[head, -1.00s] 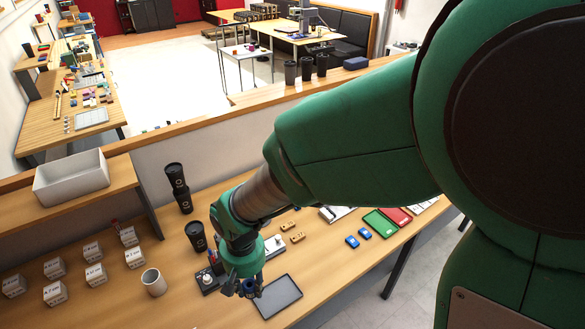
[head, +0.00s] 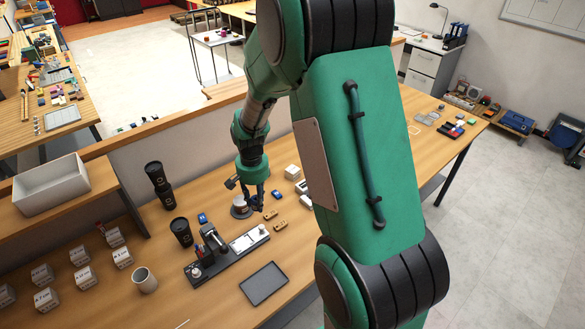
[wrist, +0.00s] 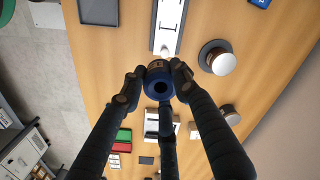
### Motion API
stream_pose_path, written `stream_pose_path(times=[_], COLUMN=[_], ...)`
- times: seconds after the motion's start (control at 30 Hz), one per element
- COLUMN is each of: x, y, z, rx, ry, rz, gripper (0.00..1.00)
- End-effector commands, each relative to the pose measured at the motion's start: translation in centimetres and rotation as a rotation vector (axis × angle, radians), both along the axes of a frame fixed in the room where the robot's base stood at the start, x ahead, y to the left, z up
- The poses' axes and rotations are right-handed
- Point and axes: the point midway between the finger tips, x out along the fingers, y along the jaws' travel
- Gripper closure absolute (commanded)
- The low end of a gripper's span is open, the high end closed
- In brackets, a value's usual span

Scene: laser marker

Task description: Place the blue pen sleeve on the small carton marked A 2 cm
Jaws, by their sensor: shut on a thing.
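My gripper (head: 254,203) is above the table, behind the laser marker. In the wrist view its fingers (wrist: 158,76) are shut around a dark blue, ring-ended cylinder, the blue pen sleeve (wrist: 159,90), held above the wood with its open end facing the camera. In the head view the sleeve is hard to make out among the dark fingers. Several small white cartons stand at the table's left, including ones in the middle (head: 86,279), at the front (head: 46,300) and at the back (head: 79,255). Their labels are too small to tell surely which is A 2 cm.
The laser marker (head: 223,256) and a dark tray (head: 264,283) lie between my gripper and the front edge. Black cups (head: 181,232), a beige cup (head: 145,280) and a white bin (head: 52,184) stand towards the left. A round-based white-topped object (wrist: 219,61) is close to the gripper.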

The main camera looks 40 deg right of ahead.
Motion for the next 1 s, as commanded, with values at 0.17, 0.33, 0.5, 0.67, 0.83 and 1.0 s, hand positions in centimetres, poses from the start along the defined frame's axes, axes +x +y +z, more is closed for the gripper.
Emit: stream_pose_path(times=[0.17,0.33,0.5,0.67,0.83,1.0], x=[2.1,3.6,4.6,5.0,5.1,5.1], y=[-5.2,-10.1,-15.2,-19.6,-23.2,-23.6], z=[-0.4,-1.1,-2.1,-3.0,-3.8,-6.5], rx=[0.001,0.002,0.002,0.002,0.003,0.004], ry=[0.001,0.0,0.001,0.0,-0.001,0.001], rz=[-0.112,-0.215,-0.317,-0.402,-0.472,-0.481], gripper=[0.94,0.94,0.94,0.94,0.94,0.94])
